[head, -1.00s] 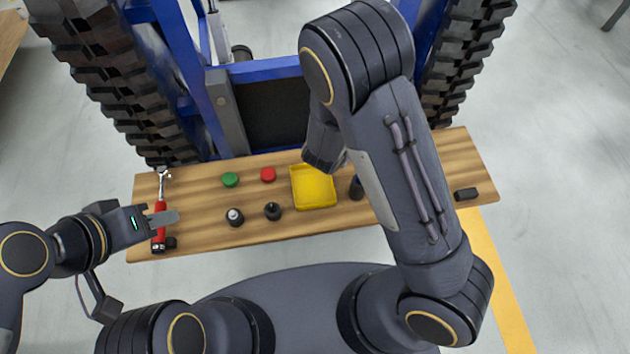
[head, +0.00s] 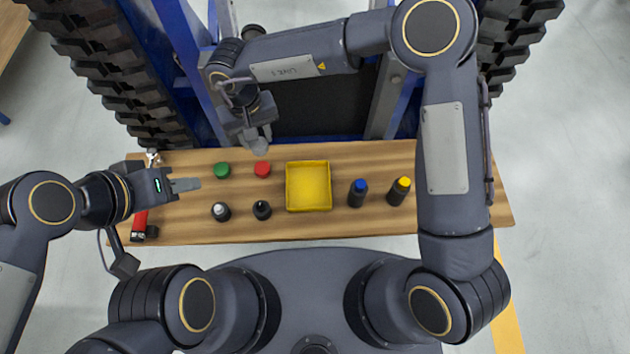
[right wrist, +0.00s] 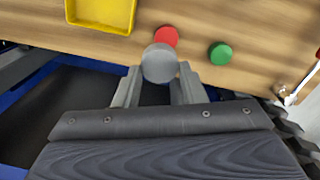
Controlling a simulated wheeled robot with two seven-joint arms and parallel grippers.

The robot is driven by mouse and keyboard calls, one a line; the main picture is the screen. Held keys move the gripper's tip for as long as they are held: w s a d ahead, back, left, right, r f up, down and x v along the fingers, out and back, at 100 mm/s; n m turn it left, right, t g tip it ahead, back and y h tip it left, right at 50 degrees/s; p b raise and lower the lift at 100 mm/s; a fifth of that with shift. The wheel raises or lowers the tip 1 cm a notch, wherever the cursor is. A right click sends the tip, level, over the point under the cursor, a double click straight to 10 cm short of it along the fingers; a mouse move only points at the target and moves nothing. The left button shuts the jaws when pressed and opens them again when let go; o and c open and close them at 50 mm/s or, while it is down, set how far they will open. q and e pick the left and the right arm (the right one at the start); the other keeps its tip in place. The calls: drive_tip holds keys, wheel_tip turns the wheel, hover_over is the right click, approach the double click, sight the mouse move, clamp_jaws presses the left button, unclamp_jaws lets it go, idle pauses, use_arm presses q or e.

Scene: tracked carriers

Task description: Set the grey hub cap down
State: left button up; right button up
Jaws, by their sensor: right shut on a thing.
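The grey hub cap (right wrist: 159,63) is a round disc held between the fingertips of my right gripper (right wrist: 158,82). In the head view the cap (head: 259,147) shows below the right gripper (head: 257,134), near the bench's far edge. It appears raised, and in the wrist view it partly covers the red cap (right wrist: 166,36) behind it. The gap under it cannot be measured.
The wooden bench (head: 450,215) bears a green cap (head: 222,170), a yellow tray (head: 308,186) that looks empty, and several bottles, including blue-topped (head: 357,193) and yellow-topped (head: 399,190) ones. Bare wood surrounds the caps. The blue tracked carrier stands behind.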

drive_tip(key=shift+s+a+r, duration=0.2)
drive_tip(key=shift+a+r, duration=0.2)
drive_tip(key=shift+r, duration=0.1)
drive_tip(key=shift+s+a+r, duration=0.2)
drive_tip(key=shift+a+r, duration=0.15)
drive_tip(key=shift+r, duration=0.15)
drive_tip(key=s+d+n+b, duration=0.1)
drive_tip(key=s+d, duration=0.5)
drive_tip(key=s, duration=0.3)
drive_tip(key=s+d+n+b, duration=0.1)
drive_tip(key=s+d, duration=0.5)
drive_tip(key=s, duration=0.3)
drive_tip(key=b, duration=0.2)
hover_over(308, 187)
drive_tip(key=shift+y, duration=0.3)
drive_tip(key=f, duration=0.5)
drive_tip(key=s+f, duration=0.1)
drive_tip(key=f, duration=0.2)
drive_tip(key=shift+f, duration=0.25)
drive_tip(key=shift+w+f, duration=0.25)
drive_tip(key=f, duration=0.3)
drive_tip(key=shift+w+f, duration=0.2)
drive_tip(key=shift+w, duration=0.05)
drive_tip(key=shift+f, duration=0.1)
drive_tip(key=shift+f, duration=0.1)
